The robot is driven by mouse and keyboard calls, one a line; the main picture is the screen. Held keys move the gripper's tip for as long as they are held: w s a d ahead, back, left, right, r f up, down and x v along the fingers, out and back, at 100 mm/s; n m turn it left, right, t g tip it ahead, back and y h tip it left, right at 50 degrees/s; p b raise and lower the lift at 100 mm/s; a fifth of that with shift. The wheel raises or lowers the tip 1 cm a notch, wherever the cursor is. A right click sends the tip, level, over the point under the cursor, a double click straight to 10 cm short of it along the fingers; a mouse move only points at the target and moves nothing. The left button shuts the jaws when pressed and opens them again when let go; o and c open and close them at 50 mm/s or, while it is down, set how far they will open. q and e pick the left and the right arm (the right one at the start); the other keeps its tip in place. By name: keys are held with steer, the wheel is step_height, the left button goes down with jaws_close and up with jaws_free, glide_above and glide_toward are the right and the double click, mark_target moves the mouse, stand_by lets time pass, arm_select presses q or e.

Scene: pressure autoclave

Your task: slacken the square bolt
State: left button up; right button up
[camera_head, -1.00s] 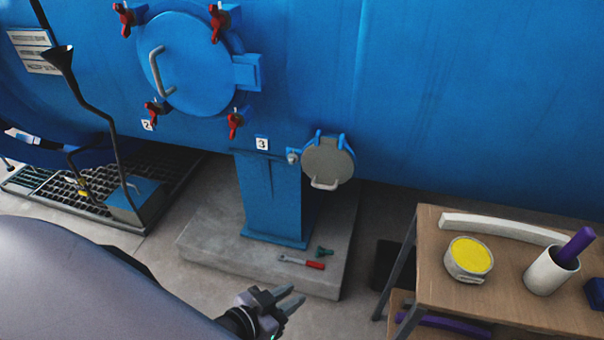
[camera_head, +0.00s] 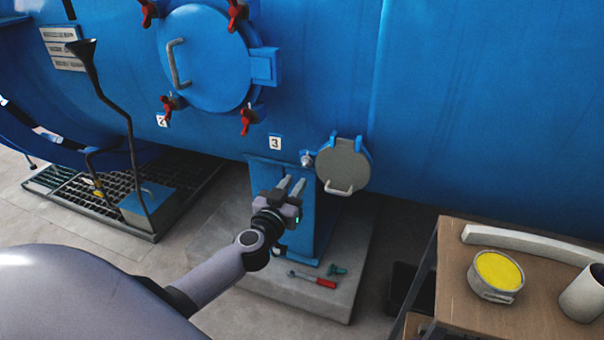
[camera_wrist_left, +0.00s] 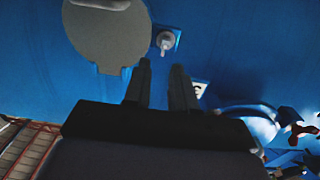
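The square bolt (camera_head: 307,159) is a small grey metal piece on the left edge of the small round grey hatch (camera_head: 343,166), near the number 3 label (camera_head: 275,143). In the left wrist view the bolt (camera_wrist_left: 165,42) is just beyond the fingertips, beside the hatch (camera_wrist_left: 105,35). My left gripper (camera_head: 291,184) is in front of the blue support, below and left of the bolt, fingers pointing up. It is open and empty, with a gap between the fingers (camera_wrist_left: 161,68). It does not touch the bolt. My right gripper is not in view.
A red-handled wrench (camera_head: 312,279) and a green fitting (camera_head: 338,270) lie on the concrete plinth (camera_head: 345,300). A wooden table (camera_head: 450,270) with a yellow-topped tin (camera_head: 497,272) stands at the right. A large round door (camera_head: 207,60) with red clamps is above left.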

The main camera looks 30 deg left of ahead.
mark_target(304, 164)
arm_select(q)
steer(key=shift+a+b+x, duration=0.2)
steer(key=shift+b+x, duration=0.45)
steer(key=shift+x, duration=1.3)
steer(key=shift+a+b+x, duration=0.2)
steer(key=shift+b+x, duration=0.4)
steer(key=shift+x, duration=1.3)
steer(key=shift+f, duration=0.1)
jaws_close()
